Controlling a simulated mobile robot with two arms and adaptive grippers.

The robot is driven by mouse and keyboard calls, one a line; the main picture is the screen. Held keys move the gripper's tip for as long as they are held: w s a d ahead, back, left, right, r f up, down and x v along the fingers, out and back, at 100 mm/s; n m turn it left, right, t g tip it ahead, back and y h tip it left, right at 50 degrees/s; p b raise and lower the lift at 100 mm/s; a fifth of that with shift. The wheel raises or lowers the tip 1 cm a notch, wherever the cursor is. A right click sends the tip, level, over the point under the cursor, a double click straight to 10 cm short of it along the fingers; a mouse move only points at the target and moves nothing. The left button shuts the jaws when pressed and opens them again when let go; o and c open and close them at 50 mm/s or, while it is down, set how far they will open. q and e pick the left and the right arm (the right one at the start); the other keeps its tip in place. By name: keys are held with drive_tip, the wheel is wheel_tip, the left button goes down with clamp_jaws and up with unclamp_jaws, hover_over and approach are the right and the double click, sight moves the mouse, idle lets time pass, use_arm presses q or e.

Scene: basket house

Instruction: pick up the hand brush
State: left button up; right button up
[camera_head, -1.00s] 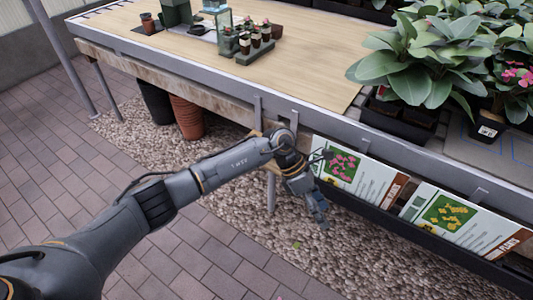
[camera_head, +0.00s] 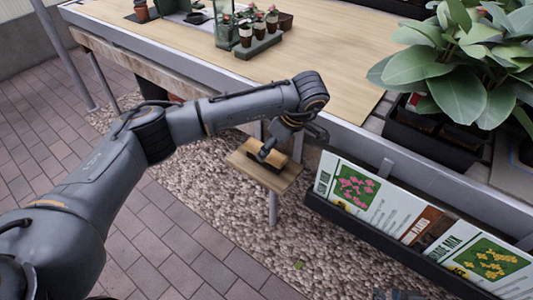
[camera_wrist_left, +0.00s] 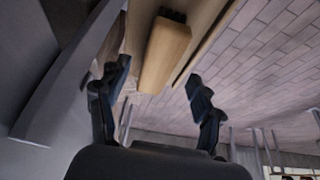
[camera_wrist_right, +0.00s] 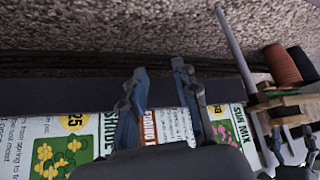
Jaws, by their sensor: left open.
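The hand brush (camera_head: 279,160), a tan wooden block with dark bristles, lies on a small wooden shelf (camera_head: 262,178) under the bench edge. My left gripper (camera_head: 270,147) is just above the brush in the head view. In the left wrist view, the brush (camera_wrist_left: 165,55) lies in the gap between the open fingers of the left gripper (camera_wrist_left: 158,82), ahead of the tips, with no clear contact. My right gripper (camera_wrist_right: 160,85) is open and empty, facing the sign boards. In the head view only a bit of it (camera_head: 395,294) shows at the bottom edge.
The bench (camera_head: 335,65) stands right behind the shelf, with a metal edge. Sign boards (camera_head: 350,188) in a dark trough (camera_head: 370,240) stand to the right. A large leafy plant (camera_head: 470,60) and small potted plants (camera_head: 258,35) stand on the bench. Gravel lies below.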

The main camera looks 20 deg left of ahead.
use_arm(q)
drive_tip(key=b+x, duration=0.1)
drive_tip(key=x, duration=0.4)
drive_tip(key=shift+w+a, duration=0.1)
drive_tip(key=shift+a, duration=0.05)
use_arm(e)
drive_tip(key=w+a+r+t+y, duration=0.1)
drive_tip(key=w+a+r+t, duration=0.1)
drive_tip(key=w, duration=0.3)
drive_tip(key=shift+w+r+t, duration=0.4)
drive_tip(key=shift+r+t, duration=0.45)
drive_tip(key=shift+t, duration=0.05)
use_arm(q)
drive_tip(key=shift+f+b, duration=0.25)
drive_tip(key=shift+b, duration=0.05)
use_arm(e)
drive_tip(key=shift+w+a+r+t, duration=0.25)
drive_tip(key=shift+w+r+t, duration=0.05)
drive_tip(key=shift+w+r, duration=0.05)
use_arm(q)
drive_tip(key=shift+c, duration=0.2)
drive_tip(key=c, duration=1.3)
drive_tip(key=shift+r, duration=0.1)
